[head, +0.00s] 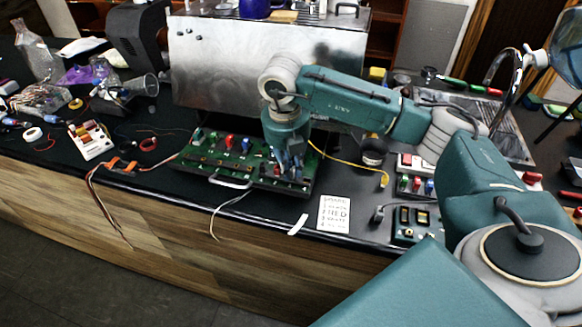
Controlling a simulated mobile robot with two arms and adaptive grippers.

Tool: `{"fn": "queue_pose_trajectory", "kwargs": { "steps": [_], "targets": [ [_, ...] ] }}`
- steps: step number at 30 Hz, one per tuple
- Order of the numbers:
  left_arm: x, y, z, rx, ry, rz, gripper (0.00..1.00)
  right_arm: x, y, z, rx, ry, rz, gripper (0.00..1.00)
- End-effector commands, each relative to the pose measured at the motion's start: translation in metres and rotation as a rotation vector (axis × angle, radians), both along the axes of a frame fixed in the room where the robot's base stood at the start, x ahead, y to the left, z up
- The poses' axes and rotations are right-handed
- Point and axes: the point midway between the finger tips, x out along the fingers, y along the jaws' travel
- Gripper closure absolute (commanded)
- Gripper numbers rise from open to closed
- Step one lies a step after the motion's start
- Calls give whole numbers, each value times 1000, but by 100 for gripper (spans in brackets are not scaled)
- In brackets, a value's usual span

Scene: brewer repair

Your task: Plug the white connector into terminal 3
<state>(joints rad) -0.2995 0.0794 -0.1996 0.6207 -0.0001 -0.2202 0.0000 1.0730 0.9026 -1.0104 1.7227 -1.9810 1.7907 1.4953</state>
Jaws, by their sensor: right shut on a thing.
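The green terminal board (215,180) lies on the black bench in front of the metal box. Along it stand small coloured parts, among them a red one (229,141) and a blue one (245,145). My right gripper (290,172) points down over the board's right end and is shut on a small part. The fingers hide that part, so I cannot tell whether it is the white connector. A thin white wire (229,204) runs from the board's front edge over the bench edge. The terminal numbers are too small to read. My left gripper is out of view.
A yellow wire (345,162) curves across the bench right of the board. A written card (334,213) and a white strip (298,224) lie near the front edge. A white block with wires (91,141) stands left. Small switch boxes (416,222) stand right. The metal box (220,60) blocks the back.

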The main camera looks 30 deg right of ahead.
Motion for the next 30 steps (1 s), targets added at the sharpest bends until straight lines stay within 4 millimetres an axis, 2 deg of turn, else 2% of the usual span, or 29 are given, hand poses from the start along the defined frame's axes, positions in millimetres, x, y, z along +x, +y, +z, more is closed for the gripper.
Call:
{"fn": "queue_pose_trajectory", "kwargs": {
  "steps": [12,13,15,16,25,30],
  "targets": [
    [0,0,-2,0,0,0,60,0,0,0,0,-1,0,100],
    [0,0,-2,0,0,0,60,0,0,0,0,-1,0,79],
    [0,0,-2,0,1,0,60,0,0,0,0,-1,0,65],
    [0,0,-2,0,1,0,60,0,0,0,0,-1,0,63],
    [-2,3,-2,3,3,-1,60,0,0,1,0,-1,0,63],
    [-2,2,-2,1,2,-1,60,0,3,19,2,-3,2,63]
  ]
}}
